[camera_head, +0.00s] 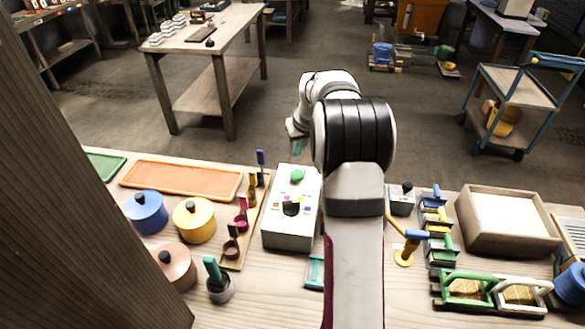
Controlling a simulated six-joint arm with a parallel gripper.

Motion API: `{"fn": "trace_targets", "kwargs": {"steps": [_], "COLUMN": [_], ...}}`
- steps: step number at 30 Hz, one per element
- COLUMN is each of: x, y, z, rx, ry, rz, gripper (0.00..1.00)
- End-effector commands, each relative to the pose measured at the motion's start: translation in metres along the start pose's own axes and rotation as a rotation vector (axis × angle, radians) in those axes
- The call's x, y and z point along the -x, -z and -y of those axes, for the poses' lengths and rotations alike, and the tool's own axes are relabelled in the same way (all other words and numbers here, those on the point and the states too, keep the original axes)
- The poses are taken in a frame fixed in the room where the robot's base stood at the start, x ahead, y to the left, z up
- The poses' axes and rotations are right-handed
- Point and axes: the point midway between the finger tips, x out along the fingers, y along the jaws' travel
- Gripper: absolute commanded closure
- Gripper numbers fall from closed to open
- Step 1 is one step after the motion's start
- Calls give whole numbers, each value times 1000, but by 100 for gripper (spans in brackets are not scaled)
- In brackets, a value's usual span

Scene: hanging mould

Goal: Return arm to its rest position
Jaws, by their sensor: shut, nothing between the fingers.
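My arm rises from the bottom of the view over the right middle of the workbench (370,290). It bends at a black joint and reaches away past the bench's far edge. My gripper (299,146) shows small at the far end, with teal fingertips pointing down. It is shut and empty, hanging over the floor beyond a white box-shaped machine (290,235) and apart from it. The arm's links hide part of the bench behind them.
Blue (146,212), yellow (194,220) and copper (175,266) lidded pots stand left of the machine, near an orange tray (180,180). A wooden post (70,170) blocks the left.

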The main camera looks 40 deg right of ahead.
Motion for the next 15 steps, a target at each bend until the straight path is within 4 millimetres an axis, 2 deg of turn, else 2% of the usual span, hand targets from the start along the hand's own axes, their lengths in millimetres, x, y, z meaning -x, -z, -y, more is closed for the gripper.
{"fn": "trace_targets", "kwargs": {"steps": [5,8,11,12,14,15], "x": [2,28,79,100,130,146], "y": [-1,-14,-61,-89,-136,-171], "z": [4,38,106,132,165,183], "rx": [-1,-16,-59,-79,-111,-133], "ry": [3,32,85,103,122,130], "rz": [2,30,106,145,208,251], "gripper": [100,100,100,100,100,100]}}
